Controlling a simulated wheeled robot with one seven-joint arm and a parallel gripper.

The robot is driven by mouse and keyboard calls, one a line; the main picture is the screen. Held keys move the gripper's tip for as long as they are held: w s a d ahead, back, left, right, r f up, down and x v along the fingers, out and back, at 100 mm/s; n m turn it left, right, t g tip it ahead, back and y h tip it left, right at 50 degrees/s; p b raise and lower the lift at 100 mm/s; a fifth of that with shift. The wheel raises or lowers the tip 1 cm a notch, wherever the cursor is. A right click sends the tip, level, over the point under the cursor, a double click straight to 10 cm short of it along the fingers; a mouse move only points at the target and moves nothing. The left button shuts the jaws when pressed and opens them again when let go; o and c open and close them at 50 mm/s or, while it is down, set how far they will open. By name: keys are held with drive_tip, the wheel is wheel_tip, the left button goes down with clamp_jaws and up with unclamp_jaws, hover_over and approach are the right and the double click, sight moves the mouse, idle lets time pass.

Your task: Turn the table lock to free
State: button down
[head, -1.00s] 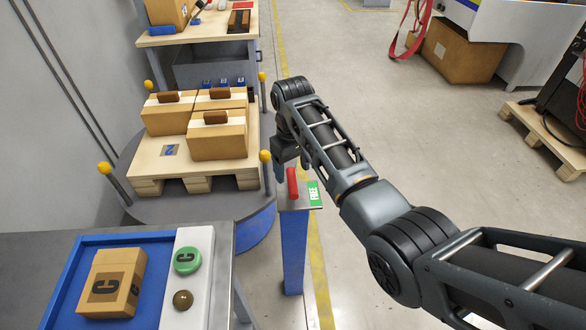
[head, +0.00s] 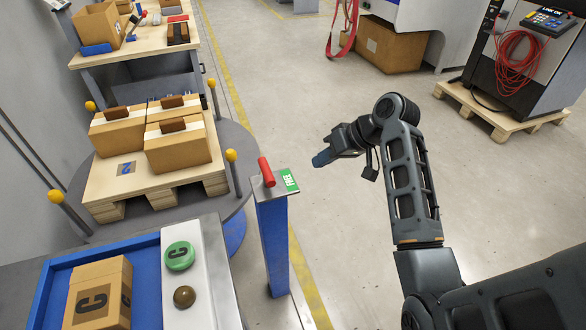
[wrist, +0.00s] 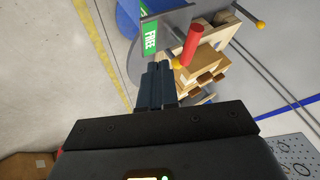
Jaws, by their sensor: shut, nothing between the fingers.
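The table lock is a red handle (head: 266,172) on a grey plate atop a blue post (head: 273,245), right of the round table. A green label reading FREE (head: 290,180) lies on the plate, right of the handle. The handle stands tilted and does not point at the label. In the wrist view the red handle (wrist: 190,46) and the FREE label (wrist: 150,38) show beyond my fingers. My gripper (head: 320,160) is shut and empty, in the air to the right of the post, apart from the handle.
The round table (head: 236,150) bears a pallet (head: 105,195) with several cartons and has yellow-knobbed posts (head: 232,156) around its edge. A bench with a blue tray (head: 50,290) stands at the front left. Open floor (head: 330,230) lies right of the post.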

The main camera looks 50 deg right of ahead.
sight(267, 178)
drive_tip(key=x, duration=0.9)
drive_tip(key=shift+w+a, duration=0.15)
drive_tip(key=shift+w, duration=0.05)
drive_tip(key=shift+w+a+r+p, duration=0.2)
drive_tip(key=shift+w+a+p, duration=0.1)
drive_tip(key=shift+a, duration=0.15)
drive_tip(key=shift+w+a+r+p, duration=0.15)
drive_tip(key=shift+w+a+p, duration=0.15)
drive_tip(key=shift+a, duration=0.2)
drive_tip(key=shift+w+a, duration=0.35)
drive_tip(key=shift+a, duration=0.15)
drive_tip(key=shift+r, duration=0.1)
drive_tip(key=shift+w+a+r+p, duration=0.15)
drive_tip(key=shift+w+a+p, duration=0.05)
drive_tip(key=shift+a+p, duration=0.4)
